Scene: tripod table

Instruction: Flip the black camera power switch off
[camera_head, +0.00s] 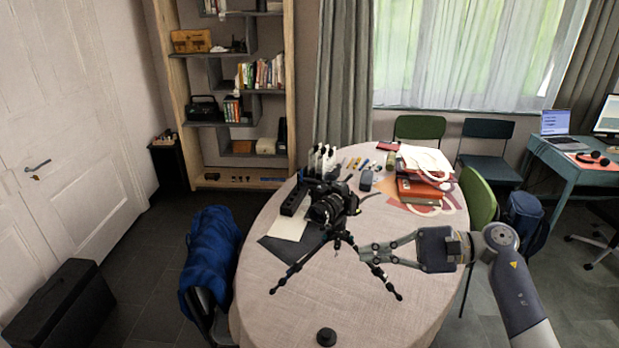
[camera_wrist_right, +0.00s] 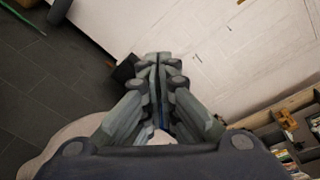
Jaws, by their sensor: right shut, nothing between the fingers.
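The black camera (camera_head: 328,208) stands on a black tripod (camera_head: 340,238) on the round table (camera_head: 300,312). The camera's power switch is too small to make out. My right gripper (camera_head: 364,252) comes in from the right and is shut and empty, at about the height of the tripod legs in the picture and below the camera. Whether it touches a leg I cannot tell. In the right wrist view its closed fingers (camera_wrist_right: 158,62) point towards the white door and the floor, and the camera does not show there. My left gripper is not in view.
Red-orange books (camera_head: 418,188) and papers lie at the table's right rear. A black box (camera_head: 293,200), a dark folder (camera_head: 287,247) and white-topped items (camera_head: 322,157) are near the camera. A small black round object (camera_head: 326,337) sits near the front edge. The front tabletop is mostly clear.

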